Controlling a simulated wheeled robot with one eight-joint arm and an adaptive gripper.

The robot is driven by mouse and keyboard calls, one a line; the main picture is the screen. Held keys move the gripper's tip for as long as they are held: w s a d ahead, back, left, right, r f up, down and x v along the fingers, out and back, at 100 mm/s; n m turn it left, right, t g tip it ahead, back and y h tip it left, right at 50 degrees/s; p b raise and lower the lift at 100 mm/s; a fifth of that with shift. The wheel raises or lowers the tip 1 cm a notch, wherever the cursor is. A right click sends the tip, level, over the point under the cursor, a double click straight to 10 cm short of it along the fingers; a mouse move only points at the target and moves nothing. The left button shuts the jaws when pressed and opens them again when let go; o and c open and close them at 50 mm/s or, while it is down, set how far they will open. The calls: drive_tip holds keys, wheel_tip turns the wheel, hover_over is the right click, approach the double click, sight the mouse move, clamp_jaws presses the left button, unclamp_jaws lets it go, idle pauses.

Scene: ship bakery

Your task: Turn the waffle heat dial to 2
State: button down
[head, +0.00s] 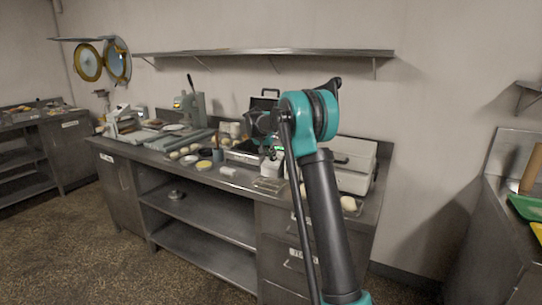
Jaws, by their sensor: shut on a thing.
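The waffle iron (242,153) stands on the steel counter, a dark and silver appliance with its lid (264,103) raised behind. A small pale box (271,168) sits at its right front. My arm reaches over the counter from the front right. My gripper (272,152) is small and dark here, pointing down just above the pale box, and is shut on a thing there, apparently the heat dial. The dial itself, its marks and its setting are hidden or too small to read.
The steel counter (226,187) also carries rolls, a dark cup (217,155), a press (192,103) and a large pale case (353,163) close right of my arm. A wall shelf (270,52) runs above. Another counter with a green tray (524,207) stands at right.

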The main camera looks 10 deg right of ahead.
drive_tip(key=m, duration=0.4)
drive_tip(key=shift+m, duration=1.9)
drive_tip(key=c, duration=1.6)
unclamp_jaws()
drive_tip(key=v, duration=1.2)
